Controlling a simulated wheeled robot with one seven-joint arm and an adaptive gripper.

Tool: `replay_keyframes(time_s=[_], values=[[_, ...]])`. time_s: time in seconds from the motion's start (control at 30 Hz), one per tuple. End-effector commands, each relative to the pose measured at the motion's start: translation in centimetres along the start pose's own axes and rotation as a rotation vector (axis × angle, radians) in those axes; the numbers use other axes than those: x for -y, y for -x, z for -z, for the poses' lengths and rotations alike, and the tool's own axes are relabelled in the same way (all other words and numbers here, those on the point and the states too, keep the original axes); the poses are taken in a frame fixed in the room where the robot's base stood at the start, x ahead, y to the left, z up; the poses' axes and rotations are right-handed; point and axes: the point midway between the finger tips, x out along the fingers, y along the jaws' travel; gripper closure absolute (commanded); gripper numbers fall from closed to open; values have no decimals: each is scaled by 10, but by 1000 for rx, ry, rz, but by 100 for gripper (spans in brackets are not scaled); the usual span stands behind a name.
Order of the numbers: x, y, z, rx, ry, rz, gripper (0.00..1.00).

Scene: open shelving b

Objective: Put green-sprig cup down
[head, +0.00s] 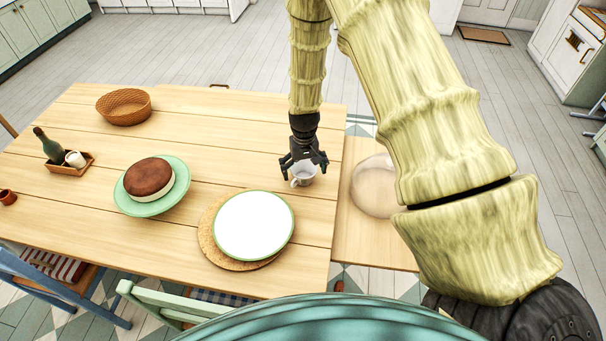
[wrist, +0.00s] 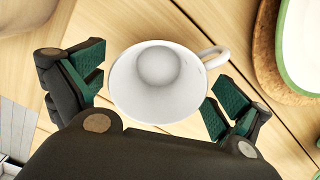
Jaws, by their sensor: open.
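The cup (head: 302,175) is white and stands upright on the wooden table (head: 310,226), near its right edge. It also shows in the wrist view (wrist: 130,100), where I look down into its empty inside, with its handle at the upper right. The green sprig does not show clearly in either view. My gripper (head: 303,166) is over the cup from above, its fingers spread on either side. In the wrist view the green finger pads (wrist: 158,98) stand apart from the cup's walls, with a gap on the left; the right finger is close below the handle.
A white plate with a green rim (head: 254,226) lies on a round woven mat (head: 208,241) left of the cup. A cake (head: 150,180) on a green plate (head: 140,208), a wicker basket (head: 124,107) and a small tray (head: 74,170) with a bottle stand farther left. A clear round object (head: 375,186) is at right.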

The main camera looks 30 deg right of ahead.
Motion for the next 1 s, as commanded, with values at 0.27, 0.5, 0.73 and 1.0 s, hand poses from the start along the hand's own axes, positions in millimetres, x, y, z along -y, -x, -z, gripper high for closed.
replay_keyframes(time_s=[0.27, 0.5, 0.73, 1.0], values=[[1, 32, 0, -1, 0, 0, 0], [0, 62, 1, -2, 0, 0, 0], [0, 87, 0, 0, 0, 0, 0], [0, 101, 0, 0, 1, 0, 0]])
